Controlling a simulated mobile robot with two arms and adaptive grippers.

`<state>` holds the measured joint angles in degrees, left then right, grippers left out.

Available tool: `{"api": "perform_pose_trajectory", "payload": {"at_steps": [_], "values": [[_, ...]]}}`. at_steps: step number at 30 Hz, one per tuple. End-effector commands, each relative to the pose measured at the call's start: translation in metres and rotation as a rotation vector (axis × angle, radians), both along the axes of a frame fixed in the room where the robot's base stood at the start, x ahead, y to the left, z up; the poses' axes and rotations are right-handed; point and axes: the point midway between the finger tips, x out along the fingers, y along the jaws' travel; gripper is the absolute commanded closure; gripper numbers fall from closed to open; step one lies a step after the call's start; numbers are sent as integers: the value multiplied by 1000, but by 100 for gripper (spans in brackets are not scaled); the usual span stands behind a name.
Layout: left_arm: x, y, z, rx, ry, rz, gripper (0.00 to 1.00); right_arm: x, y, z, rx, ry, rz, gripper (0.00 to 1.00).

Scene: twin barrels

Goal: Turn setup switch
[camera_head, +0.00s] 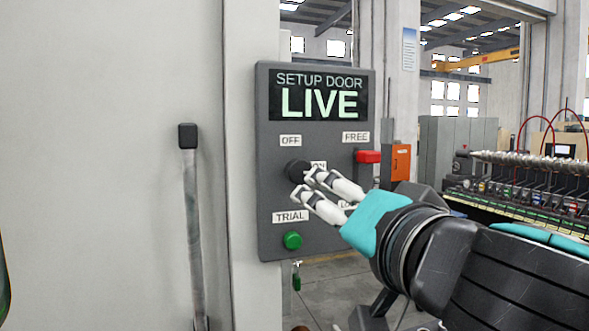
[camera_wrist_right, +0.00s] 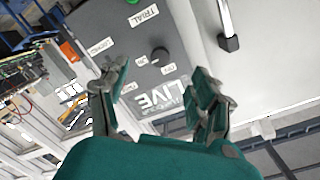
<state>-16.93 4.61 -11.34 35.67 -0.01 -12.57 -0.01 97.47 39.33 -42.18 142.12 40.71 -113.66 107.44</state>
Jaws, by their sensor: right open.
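A dark grey control panel (camera_head: 265,215) reads SETUP DOOR LIVE on its lit display (camera_head: 318,95). Its black round setup switch (camera_head: 294,168) sits mid-panel, with an OFF label above it and a partly covered ON label to its right. My right gripper (camera_head: 304,184) is open, its fingertips at the lower right of the switch. In the right wrist view the panel appears upside down, and the switch (camera_wrist_right: 160,55) shows in the gap between the spread fingers of the right gripper (camera_wrist_right: 160,78). I cannot tell whether a finger touches it. My left gripper is not in view.
A green button (camera_head: 292,240) under a TRIAL label is below. A grey handle (camera_head: 193,225) with black ends stands on the pale door at left.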

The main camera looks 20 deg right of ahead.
Motion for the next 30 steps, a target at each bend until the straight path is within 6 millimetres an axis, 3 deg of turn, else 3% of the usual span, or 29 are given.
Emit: {"api": "perform_pose_trajectory", "payload": {"at_steps": [3, 7, 14, 20, 27, 30], "values": [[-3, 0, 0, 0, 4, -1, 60, -12, -6, 16, 34, -41, -26, 35], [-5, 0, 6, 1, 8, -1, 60, -10, -7, 20, 46, -45, -31, 35], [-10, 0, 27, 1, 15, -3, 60, 15, -6, 21, 48, -37, -29, 35], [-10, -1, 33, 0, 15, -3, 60, 28, 3, 24, 40, -58, -2, 35], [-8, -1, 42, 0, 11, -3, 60, 45, -6, 17, 53, -38, -29, 35], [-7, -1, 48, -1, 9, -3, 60, 64, -9, 20, 43, -41, -38, 35]]}}
